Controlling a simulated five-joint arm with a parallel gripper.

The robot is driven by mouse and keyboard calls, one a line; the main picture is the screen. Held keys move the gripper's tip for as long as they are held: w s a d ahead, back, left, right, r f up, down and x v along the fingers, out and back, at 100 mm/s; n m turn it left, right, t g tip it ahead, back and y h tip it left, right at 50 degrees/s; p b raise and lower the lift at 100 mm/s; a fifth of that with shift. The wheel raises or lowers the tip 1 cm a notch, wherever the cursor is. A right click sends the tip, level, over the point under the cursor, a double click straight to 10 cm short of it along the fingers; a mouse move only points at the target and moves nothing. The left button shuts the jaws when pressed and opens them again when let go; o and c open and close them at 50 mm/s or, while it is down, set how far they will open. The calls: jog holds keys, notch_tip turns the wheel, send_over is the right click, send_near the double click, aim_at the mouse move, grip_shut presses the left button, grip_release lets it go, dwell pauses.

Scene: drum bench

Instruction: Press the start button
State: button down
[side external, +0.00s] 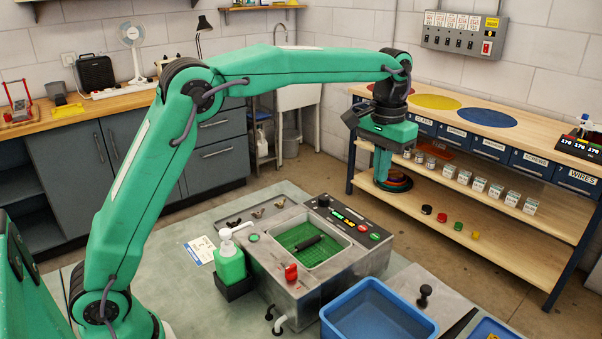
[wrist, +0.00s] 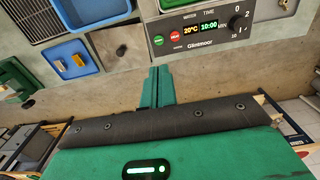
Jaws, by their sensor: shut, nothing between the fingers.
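The machine (side external: 285,255) is a grey metal tank unit with a green basin and a dark control panel along its back edge. On the panel sit a green button (side external: 375,236), a red button (side external: 363,228), a lit display (side external: 350,217) and a black knob (side external: 323,201). The wrist view shows the green button (wrist: 158,40) left of the red button (wrist: 175,37), display (wrist: 200,25) and knob (wrist: 237,22); their small labels are unclear. My gripper (side external: 381,180) is shut and empty, pointing down well above the panel's green-button end. Its fingers (wrist: 160,72) appear just below the panel in the wrist view.
A green pump bottle (side external: 229,263) stands left of the machine. A blue tub (side external: 375,312) is in front, beside a black-knobbed lid (side external: 425,295). A wooden shelf bench (side external: 480,150) with small jars stands behind my gripper. The air directly above the panel is clear.

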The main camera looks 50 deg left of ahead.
aim_at(374, 235)
jog(key=shift+w+d+f, duration=0.2)
jog(key=shift+w+f, duration=0.05)
jog(key=shift+f, duration=0.05)
jog(key=shift+f, duration=0.1)
notch_tip(374, 235, down, 14)
jog(key=shift+r, duration=0.1)
dwell(1.0)
jog(key=shift+s+f, duration=0.1)
jog(key=shift+f, duration=0.95)
jog(key=shift+r, duration=0.1)
notch_tip(374, 235, up, 15)
jog(key=shift+w, duration=0.2)
